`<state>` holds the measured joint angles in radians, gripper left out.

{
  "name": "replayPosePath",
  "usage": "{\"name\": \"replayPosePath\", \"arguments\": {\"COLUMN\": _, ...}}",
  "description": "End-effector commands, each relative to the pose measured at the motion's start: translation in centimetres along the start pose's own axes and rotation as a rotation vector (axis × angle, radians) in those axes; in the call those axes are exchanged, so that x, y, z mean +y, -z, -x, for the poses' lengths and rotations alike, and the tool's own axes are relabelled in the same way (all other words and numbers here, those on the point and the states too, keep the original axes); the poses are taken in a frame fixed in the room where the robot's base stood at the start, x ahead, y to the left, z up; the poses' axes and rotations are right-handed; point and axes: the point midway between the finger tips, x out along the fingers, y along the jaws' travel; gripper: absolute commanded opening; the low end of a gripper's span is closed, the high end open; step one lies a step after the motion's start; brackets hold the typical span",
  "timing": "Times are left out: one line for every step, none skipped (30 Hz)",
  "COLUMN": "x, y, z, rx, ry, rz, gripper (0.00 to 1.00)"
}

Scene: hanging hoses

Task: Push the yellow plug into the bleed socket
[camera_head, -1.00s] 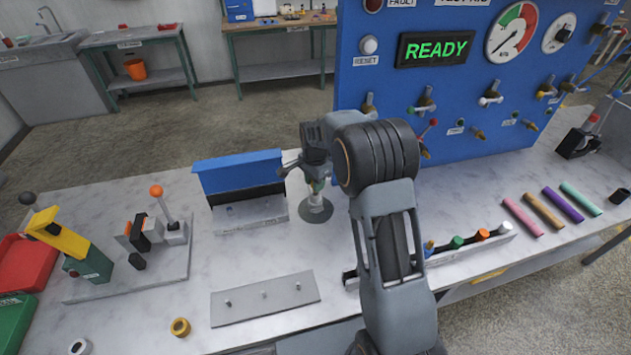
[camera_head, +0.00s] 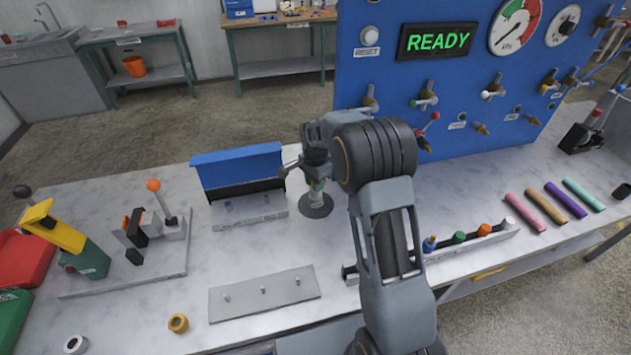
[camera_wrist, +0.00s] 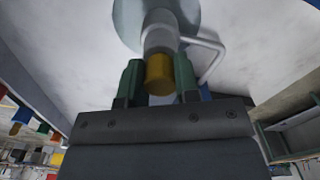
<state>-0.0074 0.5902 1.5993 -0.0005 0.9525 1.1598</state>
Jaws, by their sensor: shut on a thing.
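My gripper (camera_head: 317,185) points down at a grey upright fitting (camera_head: 317,201) on a round base on the bench. In the wrist view the green fingers of my gripper (camera_wrist: 160,84) are shut on the yellow plug (camera_wrist: 160,72). The plug's far end meets the grey fitting (camera_wrist: 160,38), which has a bent side pipe and a round flange. The fitting looks like the bleed socket, but no label is readable. I cannot tell whether the plug touches it or is inside. In the head view the plug is mostly hidden by my gripper.
A blue-lidded tray (camera_head: 240,170) stands close left of my gripper. A plate with several pins (camera_head: 263,294) lies in front. A rack with coloured plugs (camera_head: 470,240) is at right. The blue test panel (camera_head: 450,90) rises behind. A lever fixture (camera_head: 150,245) stands farther left.

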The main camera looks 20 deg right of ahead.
Motion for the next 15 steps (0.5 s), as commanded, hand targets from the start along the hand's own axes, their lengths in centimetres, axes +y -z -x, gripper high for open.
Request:
{"name": "replayPosePath", "arguments": {"x": 0.00, "y": 0.00, "z": -0.24, "rx": 0.000, "ry": 0.000, "rz": 0.000, "gripper": 0.03}}
{"name": "replayPosePath", "arguments": {"x": 0.00, "y": 0.00, "z": -0.31, "rx": 0.000, "ry": 0.000, "rz": 0.000, "gripper": 0.03}}
{"name": "replayPosePath", "arguments": {"x": 0.00, "y": 0.00, "z": -0.41, "rx": 0.000, "ry": 0.000, "rz": 0.000, "gripper": 0.03}}
{"name": "replayPosePath", "arguments": {"x": 0.00, "y": 0.00, "z": -0.49, "rx": 0.000, "ry": 0.000, "rz": 0.000, "gripper": 0.03}}
{"name": "replayPosePath", "arguments": {"x": 0.00, "y": 0.00, "z": -0.56, "rx": 0.000, "ry": 0.000, "rz": 0.000, "gripper": 0.03}}
{"name": "replayPosePath", "arguments": {"x": 0.00, "y": 0.00, "z": -0.65, "rx": 0.000, "ry": 0.000, "rz": 0.000, "gripper": 0.03}}
{"name": "replayPosePath", "arguments": {"x": 0.00, "y": 0.00, "z": -0.57, "rx": 0.000, "ry": 0.000, "rz": 0.000, "gripper": 0.31}}
{"name": "replayPosePath", "arguments": {"x": 0.00, "y": 0.00, "z": -0.54, "rx": 0.000, "ry": 0.000, "rz": 0.000, "gripper": 0.34}}
{"name": "replayPosePath", "arguments": {"x": 0.00, "y": 0.00, "z": -0.54, "rx": 0.000, "ry": 0.000, "rz": 0.000, "gripper": 0.38}}
{"name": "replayPosePath", "arguments": {"x": 0.00, "y": 0.00, "z": -0.54, "rx": 0.000, "ry": 0.000, "rz": 0.000, "gripper": 0.41}}
{"name": "replayPosePath", "arguments": {"x": 0.00, "y": 0.00, "z": -0.54, "rx": 0.000, "ry": 0.000, "rz": 0.000, "gripper": 0.44}}
{"name": "replayPosePath", "arguments": {"x": 0.00, "y": 0.00, "z": -0.54, "rx": 0.000, "ry": 0.000, "rz": 0.000, "gripper": 0.48}}
{"name": "replayPosePath", "arguments": {"x": 0.00, "y": 0.00, "z": -0.53, "rx": 0.000, "ry": 0.000, "rz": 0.000, "gripper": 0.51}}
{"name": "replayPosePath", "arguments": {"x": 0.00, "y": 0.00, "z": -0.53, "rx": 0.000, "ry": 0.000, "rz": 0.000, "gripper": 0.53}}
{"name": "replayPosePath", "arguments": {"x": 0.00, "y": 0.00, "z": -0.53, "rx": 0.000, "ry": 0.000, "rz": 0.000, "gripper": 0.57}}
